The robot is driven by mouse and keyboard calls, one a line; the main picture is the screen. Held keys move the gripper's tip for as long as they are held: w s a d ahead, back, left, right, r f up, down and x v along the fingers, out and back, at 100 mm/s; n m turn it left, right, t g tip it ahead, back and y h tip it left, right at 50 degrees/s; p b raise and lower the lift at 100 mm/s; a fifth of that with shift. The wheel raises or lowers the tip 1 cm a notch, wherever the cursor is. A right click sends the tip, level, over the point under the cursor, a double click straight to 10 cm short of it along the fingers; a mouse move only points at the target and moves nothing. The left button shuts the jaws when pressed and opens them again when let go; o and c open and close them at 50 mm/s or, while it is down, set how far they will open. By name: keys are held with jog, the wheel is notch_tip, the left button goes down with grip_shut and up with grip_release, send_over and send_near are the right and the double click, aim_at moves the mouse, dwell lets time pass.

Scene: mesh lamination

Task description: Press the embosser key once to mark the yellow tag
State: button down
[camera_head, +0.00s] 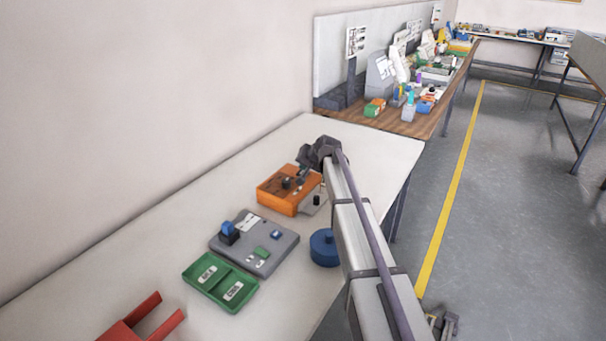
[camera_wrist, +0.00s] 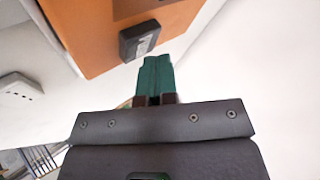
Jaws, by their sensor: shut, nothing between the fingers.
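An orange box (camera_head: 283,198) with dark parts on top stands on the white table in the head view, partly behind my arm. Its orange face (camera_wrist: 95,30) also shows in the wrist view, with a small black block (camera_wrist: 139,40) that may be the embosser key. My gripper (camera_head: 302,174) is over the orange box. In the wrist view my gripper's green fingers (camera_wrist: 156,76) are together and empty, with their tips close by the black block. I cannot tell whether they touch it. I cannot make out a yellow tag in either view.
A grey board (camera_head: 282,252) with a blue part, a green two-compartment tray (camera_head: 221,284), a blue round object (camera_head: 324,248) and a red forked piece (camera_head: 122,331) are on the white table (camera_head: 165,262). A cluttered wooden table (camera_head: 400,127) stands beyond.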

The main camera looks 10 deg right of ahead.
jog(key=shift+f+b, duration=0.65)
dwell(0.5)
jog(key=shift+r, duration=0.1)
jog(key=shift+r+p, duration=0.95)
jog(key=shift+p, duration=0.1)
notch_tip(320, 180, up, 5)
jog(key=p, duration=0.5)
jog(key=shift+r, duration=0.1)
